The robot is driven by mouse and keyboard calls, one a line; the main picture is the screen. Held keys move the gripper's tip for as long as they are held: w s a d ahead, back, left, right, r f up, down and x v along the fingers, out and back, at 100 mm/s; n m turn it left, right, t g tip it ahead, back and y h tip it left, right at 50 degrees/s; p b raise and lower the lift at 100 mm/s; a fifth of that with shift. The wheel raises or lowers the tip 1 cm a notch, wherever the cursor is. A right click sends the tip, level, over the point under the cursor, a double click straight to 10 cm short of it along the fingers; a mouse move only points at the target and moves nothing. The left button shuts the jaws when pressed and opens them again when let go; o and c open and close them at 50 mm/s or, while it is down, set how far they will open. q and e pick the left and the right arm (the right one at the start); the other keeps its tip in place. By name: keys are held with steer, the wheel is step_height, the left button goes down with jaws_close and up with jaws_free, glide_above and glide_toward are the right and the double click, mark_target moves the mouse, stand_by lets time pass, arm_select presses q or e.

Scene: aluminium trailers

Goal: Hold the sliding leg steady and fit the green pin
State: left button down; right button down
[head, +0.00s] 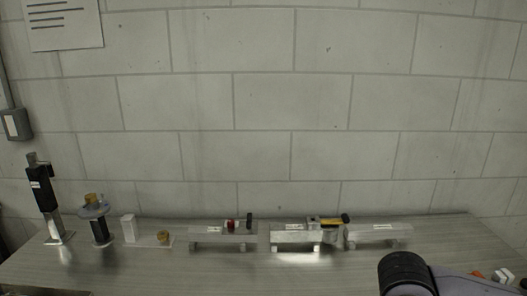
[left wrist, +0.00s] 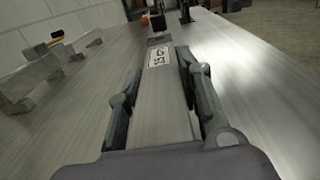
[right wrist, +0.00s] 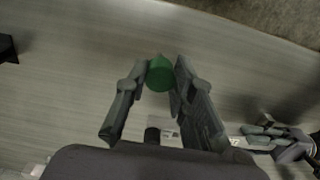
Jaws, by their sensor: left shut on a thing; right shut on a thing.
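In the left wrist view the sliding leg (left wrist: 160,95) is a long, flat metal bar with a printed label near its far end. My left gripper (left wrist: 162,66) is shut around it, one finger along each side. In the right wrist view the green pin (right wrist: 160,74) shows its round green end. My right gripper (right wrist: 160,80) is shut on it, with the pin between the fingertips. Jointed grey fingers (right wrist: 265,136) at the right of that view look like my left gripper, some way from the pin. The head view shows neither gripper's fingertips, and the leg's hole cannot be made out.
Metal blocks on feet (head: 222,238) stand along the wall, one with a yellow-and-black item (head: 331,220) on top. Black-bodied jacks (head: 42,192) stand at the far left. The bench's front middle is clear. A small black object (right wrist: 8,48) lies left in the right wrist view.

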steer(key=w+a+r+m, duration=0.1)
steer(key=w+a+r, duration=0.3)
steer(key=w+a, duration=0.2)
steer(key=w+a+r+m, duration=0.1)
steer(key=w+a+r, duration=0.3)
steer(key=w, duration=0.5)
steer(key=shift+w+a, duration=0.2)
steer(key=shift+a, duration=0.8)
steer(key=shift+f, duration=0.15)
steer(key=shift+f, duration=2.85)
steer(key=shift+s+f, duration=0.1)
steer(key=shift+f, duration=2.4)
steer(key=c, duration=1.3)
jaws_free()
